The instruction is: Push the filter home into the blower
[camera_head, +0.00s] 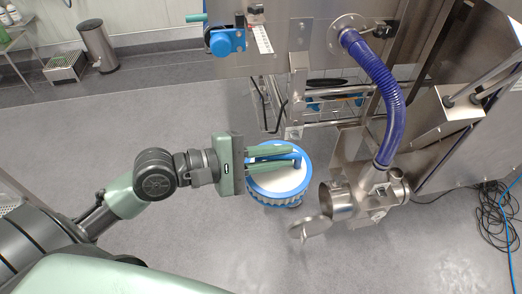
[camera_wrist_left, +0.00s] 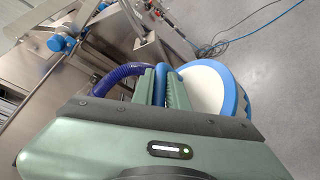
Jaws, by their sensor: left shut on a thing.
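The filter (camera_head: 277,181) is a white disc with a blue rim, a pleated side and a blue bar handle. My left gripper (camera_head: 296,159) is shut on that handle, with the filter hanging from it. In the left wrist view the green fingers (camera_wrist_left: 161,88) clasp the blue handle, and the filter's white face (camera_wrist_left: 205,88) shows to the right. The blower (camera_head: 368,194) is a steel housing to the right of the filter. Its round mouth (camera_head: 336,200) faces left, with a hinged cover (camera_head: 312,228) swung open in front. The filter is apart from the mouth. My right gripper is not in view.
A blue ribbed hose (camera_head: 380,88) rises from the blower to the steel machine (camera_head: 300,40). Cables (camera_head: 497,215) lie on the floor at the right. A bin (camera_head: 97,45) stands at the back left. The floor in front is clear.

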